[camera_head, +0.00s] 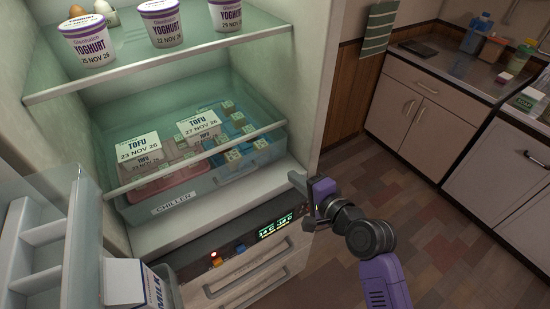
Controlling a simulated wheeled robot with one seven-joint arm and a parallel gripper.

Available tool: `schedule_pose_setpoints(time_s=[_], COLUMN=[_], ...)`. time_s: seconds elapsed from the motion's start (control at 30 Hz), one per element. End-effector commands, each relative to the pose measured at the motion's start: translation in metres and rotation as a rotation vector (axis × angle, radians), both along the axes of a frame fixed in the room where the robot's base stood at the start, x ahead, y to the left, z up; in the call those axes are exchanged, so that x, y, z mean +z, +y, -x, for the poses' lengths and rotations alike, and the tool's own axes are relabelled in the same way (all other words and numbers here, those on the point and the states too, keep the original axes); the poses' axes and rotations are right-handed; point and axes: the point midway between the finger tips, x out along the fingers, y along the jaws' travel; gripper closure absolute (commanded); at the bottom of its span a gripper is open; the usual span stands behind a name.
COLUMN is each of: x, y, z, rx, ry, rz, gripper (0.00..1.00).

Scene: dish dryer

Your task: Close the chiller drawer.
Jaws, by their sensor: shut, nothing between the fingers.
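The chiller drawer (172,202) is a clear greenish bin with a "CHILLER" label, low in the open fridge. Its top is uncovered, and tofu packs (137,148) and blue packs with pale squares (235,125) show inside. A bare strip of fridge floor lies in front of it. I cannot tell exactly how far out it is pulled. My gripper (297,182) is shut and empty, at the right front edge of the fridge, right of the drawer and apart from its front.
A glass shelf (165,62) with yoghurt tubs is above the drawer. The open door's bins (45,230) with a milk carton (127,284) stand at left. A control panel (275,228) and lower drawer handle (250,280) are below. Floor (400,190) at right is clear.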

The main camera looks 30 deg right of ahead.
Motion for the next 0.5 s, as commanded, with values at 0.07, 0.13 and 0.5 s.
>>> schedule_pose_setpoints(time_s=[0.07, 0.13, 0.5], x=[-0.003, -0.007, -0.018], y=[0.0, 0.0, 0.0], z=[-0.017, -0.03, -0.089], rx=[0.001, 0.002, 0.0], ry=[-0.001, -0.001, -0.001], rz=[0.001, 0.002, 0.003], gripper=[1.0, 1.0, 1.0])
